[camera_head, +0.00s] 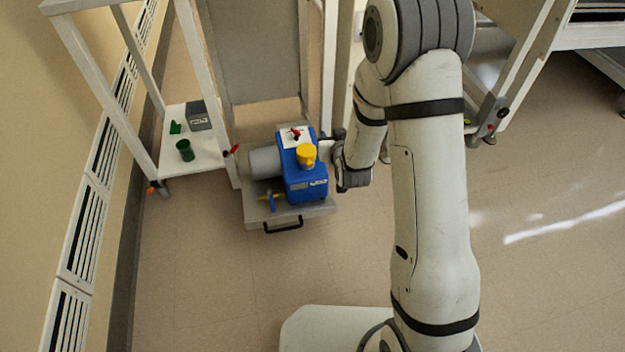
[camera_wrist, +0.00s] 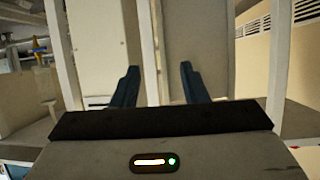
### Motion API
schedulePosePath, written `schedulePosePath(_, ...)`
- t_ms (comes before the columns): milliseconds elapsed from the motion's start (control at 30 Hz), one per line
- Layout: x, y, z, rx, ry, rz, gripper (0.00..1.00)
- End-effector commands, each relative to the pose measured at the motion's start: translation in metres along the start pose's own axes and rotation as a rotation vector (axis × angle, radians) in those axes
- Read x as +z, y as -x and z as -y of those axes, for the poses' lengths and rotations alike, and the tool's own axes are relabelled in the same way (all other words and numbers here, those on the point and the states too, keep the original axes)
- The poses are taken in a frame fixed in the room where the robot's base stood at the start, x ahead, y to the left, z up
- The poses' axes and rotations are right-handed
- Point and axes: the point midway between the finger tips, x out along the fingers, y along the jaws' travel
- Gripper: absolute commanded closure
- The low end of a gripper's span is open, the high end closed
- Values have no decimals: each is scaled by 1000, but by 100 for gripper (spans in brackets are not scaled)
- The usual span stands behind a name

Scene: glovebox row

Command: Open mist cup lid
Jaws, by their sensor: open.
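A blue pump unit (camera_head: 303,184) stands on a grey tray (camera_head: 255,215) on the floor in the head view. A round yellow cap (camera_head: 306,154) sits on its top, which may be the mist cup lid; I see no label that settles it. The cap looks seated on the unit. My gripper is at the end of the arm, just right of the blue unit, and its fingers are hard to make out in the head view. In the wrist view my gripper (camera_wrist: 156,88) has its two dark blue fingers apart, with nothing between them. The cap is not clearly seen there.
A grey cylinder (camera_head: 265,162) is on the unit's left, and a black handle (camera_head: 284,225) is at the tray's front. A white frame's low shelf (camera_head: 192,150) at the left holds a green cup (camera_head: 185,150) and a grey box (camera_head: 199,115). The floor in front is clear.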

Motion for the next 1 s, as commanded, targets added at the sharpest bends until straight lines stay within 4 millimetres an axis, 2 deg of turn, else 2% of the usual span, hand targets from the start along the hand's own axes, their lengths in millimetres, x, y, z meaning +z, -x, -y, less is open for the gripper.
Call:
schedulePosePath(33,46,-22,7,-11,6,-38,60)
schedulePosePath(100,79,-37,16,-26,13,-112,60)
schedulePosePath(200,122,-51,28,-46,21,-211,60)
schedulePosePath(300,155,-57,36,-62,27,-294,60)
schedulePosePath(400,176,-58,42,-74,30,-354,60)
schedulePosePath(533,188,-57,45,-82,32,-397,60)
schedulePosePath(667,186,-65,47,-84,31,-413,60)
schedulePosePath(1000,165,-113,52,-84,32,-412,60)
